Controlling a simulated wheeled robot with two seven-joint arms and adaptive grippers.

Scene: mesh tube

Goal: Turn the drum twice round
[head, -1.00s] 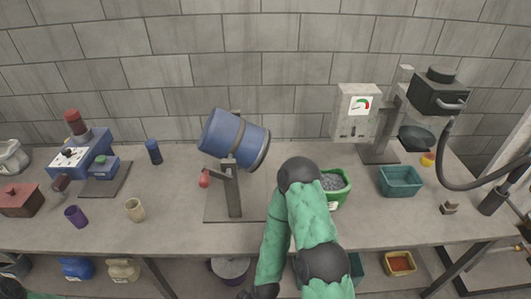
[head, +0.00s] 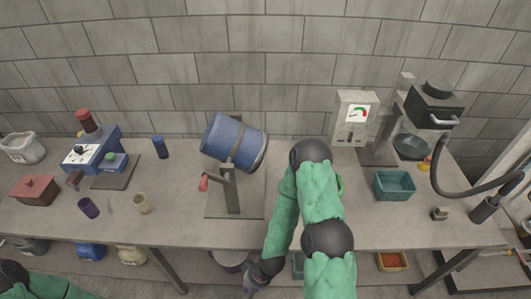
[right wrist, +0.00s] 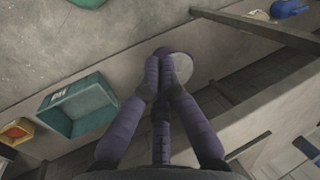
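The blue drum (head: 231,138) sits tilted on its grey stand, a dark band around its middle. A red crank handle (head: 203,183) sticks out low on the left side of the stand. My right gripper (head: 252,286) is low in front of the bench edge, below the drum and apart from the handle. In the right wrist view its fingers (right wrist: 165,75) meet at the tips with nothing seen between them. My left arm shows only at the lower left corner of the head view; its gripper is out of the picture.
A green tub (head: 340,184) is mostly hidden behind my right arm. A teal bin (head: 394,185) stands to the right. A beige cup (head: 142,204) and a purple cup (head: 88,208) stand left. A round bucket (right wrist: 183,67) is below the bench, behind my fingers.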

